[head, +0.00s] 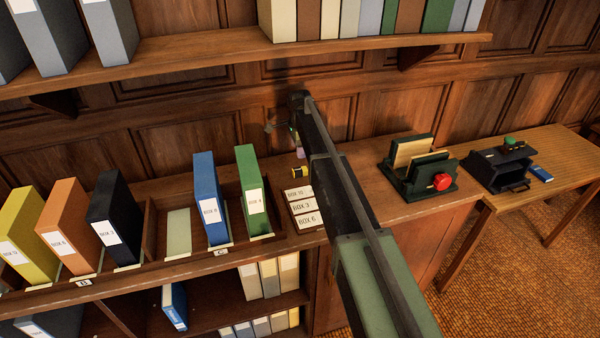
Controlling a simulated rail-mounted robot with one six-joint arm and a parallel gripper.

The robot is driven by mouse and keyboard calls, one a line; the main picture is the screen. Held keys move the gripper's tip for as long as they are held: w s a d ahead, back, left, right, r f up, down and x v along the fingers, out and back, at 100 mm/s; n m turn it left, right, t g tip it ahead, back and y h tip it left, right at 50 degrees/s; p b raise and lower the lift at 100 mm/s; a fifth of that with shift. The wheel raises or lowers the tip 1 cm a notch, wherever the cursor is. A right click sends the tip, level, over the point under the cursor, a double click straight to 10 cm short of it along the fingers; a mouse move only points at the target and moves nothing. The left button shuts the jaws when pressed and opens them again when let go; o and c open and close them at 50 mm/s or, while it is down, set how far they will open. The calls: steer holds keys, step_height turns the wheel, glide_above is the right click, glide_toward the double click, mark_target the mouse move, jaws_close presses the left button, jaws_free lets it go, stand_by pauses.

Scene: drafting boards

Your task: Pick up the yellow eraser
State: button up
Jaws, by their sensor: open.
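A small yellow block with a dark end (300,171), which looks like the yellow eraser, lies on the wooden counter just behind the white labelled cards. My gripper (278,127) is at the far end of my arm, near the panelled wall. It shows small and dark, above and slightly left of the yellow block in the picture, and apart from it. It is open and holds nothing that I can see. A small pinkish thing (300,153) shows just below the gripper; I cannot tell what it is.
White labelled cards (304,205) lie in front of the yellow block. Upright binders, including a green one (251,190), stand to the left. A dark green stand with a red knob (421,172) is right of my arm. A shelf (200,72) hangs above.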

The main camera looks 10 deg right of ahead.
mark_target(299, 169)
step_height(299, 169, down, 11)
steer(key=b, duration=1)
steer(key=shift+r+p, duration=0.3)
steer(key=c, duration=1)
steer(key=shift+r, duration=0.1)
step_height(299, 169, up, 20)
steer(key=p, duration=2)
